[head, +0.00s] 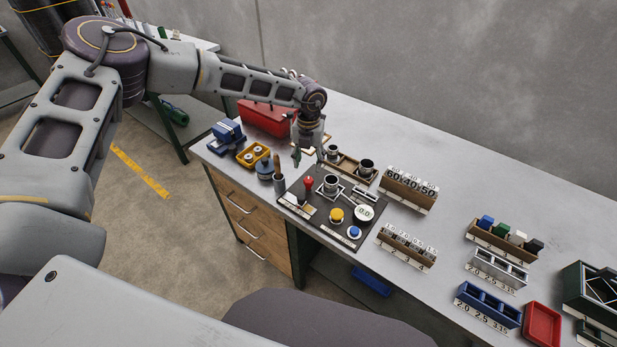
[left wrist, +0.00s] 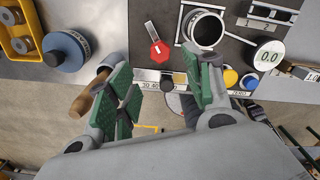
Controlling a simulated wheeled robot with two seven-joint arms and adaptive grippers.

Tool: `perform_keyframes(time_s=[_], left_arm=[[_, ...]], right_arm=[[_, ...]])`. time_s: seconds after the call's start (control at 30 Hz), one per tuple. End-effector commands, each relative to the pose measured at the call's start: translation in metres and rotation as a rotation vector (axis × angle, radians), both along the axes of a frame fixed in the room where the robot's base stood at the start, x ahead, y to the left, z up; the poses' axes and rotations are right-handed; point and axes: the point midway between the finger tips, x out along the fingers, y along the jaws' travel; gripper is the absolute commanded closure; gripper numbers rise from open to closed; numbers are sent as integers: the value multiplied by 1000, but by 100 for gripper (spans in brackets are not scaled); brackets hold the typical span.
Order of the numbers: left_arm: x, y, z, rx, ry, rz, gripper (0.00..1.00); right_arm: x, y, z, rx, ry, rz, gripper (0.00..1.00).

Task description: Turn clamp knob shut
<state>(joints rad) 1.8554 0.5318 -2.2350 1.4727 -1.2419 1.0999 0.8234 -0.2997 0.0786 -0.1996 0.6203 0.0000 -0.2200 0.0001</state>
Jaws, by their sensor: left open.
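A black panel (head: 318,222) on the bench carries a red knob (head: 309,183), a yellow button (head: 336,215), a blue button (head: 354,232), a metal cup (head: 331,184) and a round white 0.0 readout (head: 364,212). The red knob looks like the clamp knob; no label naming it is readable. In the left wrist view the red knob (left wrist: 159,53) is faceted with a white mark, near a pale bar. My left gripper (head: 307,154) is above the bench behind the panel, open and empty. Its green-padded fingers (left wrist: 163,78) are apart, with the knob beyond them. My right gripper is not in view.
A red box (head: 267,117) is behind. Racks (head: 407,247) stand to the right. The back right bench is clear.

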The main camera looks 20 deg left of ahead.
Motion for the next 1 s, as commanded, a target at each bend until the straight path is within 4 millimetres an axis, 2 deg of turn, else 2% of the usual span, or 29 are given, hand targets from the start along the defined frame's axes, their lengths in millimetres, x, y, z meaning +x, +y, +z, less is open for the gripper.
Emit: perform_keyframes(time_s=[0.4, 0.6, 0.8, 1.0], left_arm=[[-1, 0, -55, 1, 2, -1, 49], [-1, 0, -77, 1, 2, -1, 49], [0, 0, -87, 0, 1, 0, 49], [0, 0, -89, 0, 0, 0, 49]], right_arm=[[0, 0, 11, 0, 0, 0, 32], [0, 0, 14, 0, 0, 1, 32], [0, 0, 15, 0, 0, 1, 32], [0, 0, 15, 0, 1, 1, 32]])
